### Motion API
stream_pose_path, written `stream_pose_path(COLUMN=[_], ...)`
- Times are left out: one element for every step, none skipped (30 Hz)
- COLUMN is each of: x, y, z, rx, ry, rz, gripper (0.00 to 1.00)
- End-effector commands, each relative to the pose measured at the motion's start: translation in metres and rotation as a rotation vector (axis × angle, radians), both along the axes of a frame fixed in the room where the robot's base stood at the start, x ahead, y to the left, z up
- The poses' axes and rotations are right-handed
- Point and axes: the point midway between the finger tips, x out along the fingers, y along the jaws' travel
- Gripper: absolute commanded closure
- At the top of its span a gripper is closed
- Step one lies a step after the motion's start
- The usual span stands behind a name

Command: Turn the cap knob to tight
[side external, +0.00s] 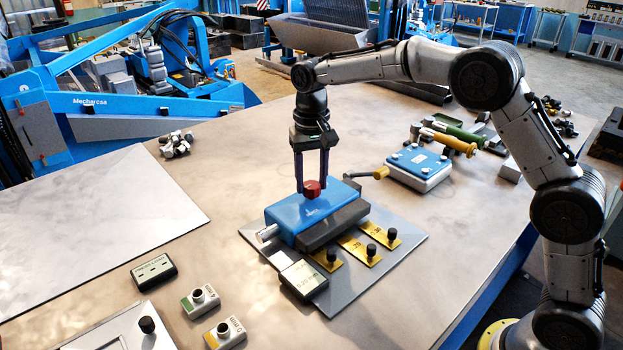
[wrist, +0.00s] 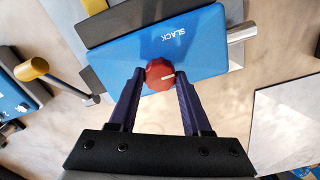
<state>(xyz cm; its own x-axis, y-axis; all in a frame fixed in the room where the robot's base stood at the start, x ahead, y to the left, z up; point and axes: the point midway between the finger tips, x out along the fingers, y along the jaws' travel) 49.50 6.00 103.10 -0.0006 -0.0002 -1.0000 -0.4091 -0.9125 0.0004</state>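The red cap knob (side external: 312,188) sits on top of a blue box (side external: 290,215) on a grey plate. My gripper (side external: 311,182) points down above the box. In the wrist view its two dark fingers (wrist: 160,82) are spread, one on each side of the knob, with narrow gaps; I see no clear contact.
A dark block and brass tabs with black knobs (side external: 372,248) lie at the box's front right. A small display unit (side external: 303,280) stands in front. A blue-topped box with a yellow-handled crank (side external: 418,165) is behind right. Open table lies to the left.

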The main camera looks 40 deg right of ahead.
Motion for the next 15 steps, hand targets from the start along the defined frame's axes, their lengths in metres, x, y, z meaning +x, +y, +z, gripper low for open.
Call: stream_pose_path(x=[0.0003, 0.0003, 0.0003, 0.0003, 0.0003, 0.0002, 0.0002, 0.0002, 0.0002, 0.0002, 0.0001, 0.0001, 0.0002, 0.0002, 0.0003], y=[0.0000, 0.0000, 0.0000, 0.0000, -0.0001, -0.0001, 0.0000, -0.0001, -0.0001, -0.0001, 0.0000, 0.0000, -0.0001, 0.0000, 0.0000], z=[0.0015, 0.0015, 0.0014, 0.0012, 0.0011, 0.0010, 0.0009, 0.0008, 0.0006, 0.0006, 0.0005, 0.0005, 0.0007, 0.0012, 0.0028], rx=[0.000, 0.000, 0.000, 0.000, 0.000, 0.000, 0.000, 0.001, 0.001, 0.001, 0.001, 0.000, 0.001, 0.001, 0.001], ry=[-0.003, -0.003, -0.002, -0.002, -0.002, -0.002, -0.002, -0.001, -0.001, -0.001, -0.001, -0.001, -0.001, -0.001, -0.001], rz=[0.000, 0.000, 0.000, 0.001, 0.001, 0.001, 0.001, 0.001, 0.001, 0.001, 0.001, 0.001, 0.001, 0.001, 0.001], gripper=[0.44, 0.39, 0.32, 0.26, 0.21, 0.21, 0.21, 0.21, 0.21, 0.21, 0.21, 0.21, 0.21, 0.21, 0.21])
